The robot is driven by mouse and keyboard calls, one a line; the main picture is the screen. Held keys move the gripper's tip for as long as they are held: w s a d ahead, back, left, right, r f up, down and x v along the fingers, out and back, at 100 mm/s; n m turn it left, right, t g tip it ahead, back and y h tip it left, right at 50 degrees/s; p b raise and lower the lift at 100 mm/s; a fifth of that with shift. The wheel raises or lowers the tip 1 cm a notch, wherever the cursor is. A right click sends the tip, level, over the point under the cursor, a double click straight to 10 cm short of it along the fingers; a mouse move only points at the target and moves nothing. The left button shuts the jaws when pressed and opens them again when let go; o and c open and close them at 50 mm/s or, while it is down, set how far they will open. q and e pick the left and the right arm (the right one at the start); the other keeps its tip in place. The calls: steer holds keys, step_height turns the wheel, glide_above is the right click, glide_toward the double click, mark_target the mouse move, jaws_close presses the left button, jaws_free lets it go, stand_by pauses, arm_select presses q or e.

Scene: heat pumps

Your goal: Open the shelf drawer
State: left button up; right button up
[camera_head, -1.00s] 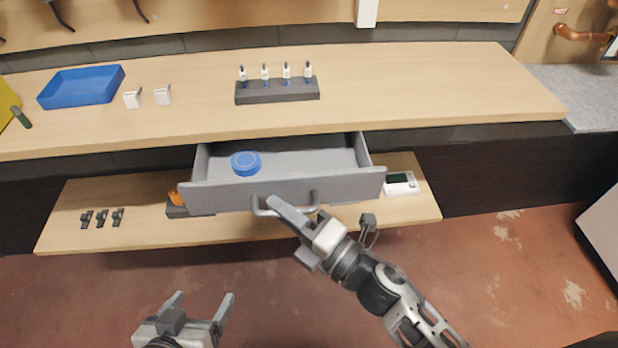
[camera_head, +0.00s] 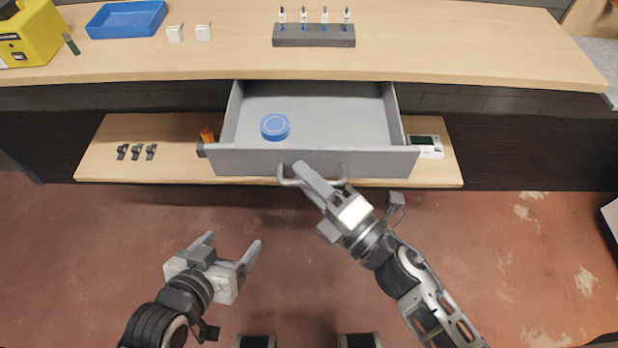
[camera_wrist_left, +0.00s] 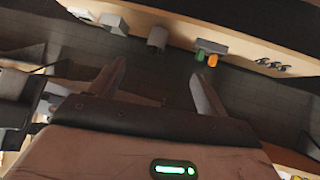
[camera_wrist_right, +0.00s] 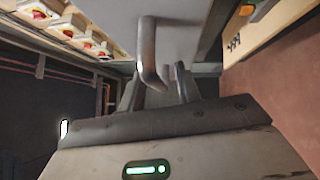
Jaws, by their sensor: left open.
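The grey shelf drawer (camera_head: 375,162) under the wooden worktop is pulled out, and its inside shows. A round blue object (camera_head: 275,127) lies inside at the left. The drawer's grey bar handle (camera_head: 286,180) is on its front; it also shows in the right wrist view (camera_wrist_right: 148,55). My right gripper (camera_head: 310,180) is at the handle, and its fingers are closed in around the bar. The exact contact is partly hidden. My left gripper (camera_head: 231,243) is open and empty, in front of and below the drawer, apart from it.
A lower shelf (camera_head: 180,165) holds small black clips (camera_head: 136,152), an orange-tipped item (camera_head: 207,135) and a white device (camera_head: 430,147). On the worktop (camera_head: 430,50) are a blue tray (camera_head: 126,20), a bottle rack (camera_head: 313,36) and a yellow case (camera_head: 32,35). The floor in front is clear.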

stand_by(0.4)
arm_select(q)
steer(key=f+b, duration=0.1)
steer(key=b, duration=0.2)
steer(key=shift+d, duration=0.2)
arm_select(e)
steer(key=v, duration=1.6)
arm_select(q)
steer(key=shift+w+t, duration=0.1)
steer(key=shift+t, duration=0.2)
arm_select(e)
steer(key=shift+w, duration=0.1)
steer(key=w+d+f+m+t+h+p, duration=0.3)
steer(key=w+m+h, duration=0.45)
steer(key=m, duration=0.85)
arm_select(q)
steer(key=shift+a+r, duration=0.2)
steer(key=shift+r, duration=0.35)
arm_select(e)
step_height(320, 180, down, 6)
steer(key=s+m+g+h, duration=0.2)
steer(key=m+g, duration=0.4)
steer(key=m, duration=0.4)
steer(key=shift+s+a+r+g, duration=0.15)
steer(key=shift+s+a+g, duration=0.15)
steer(key=shift+a, duration=0.1)
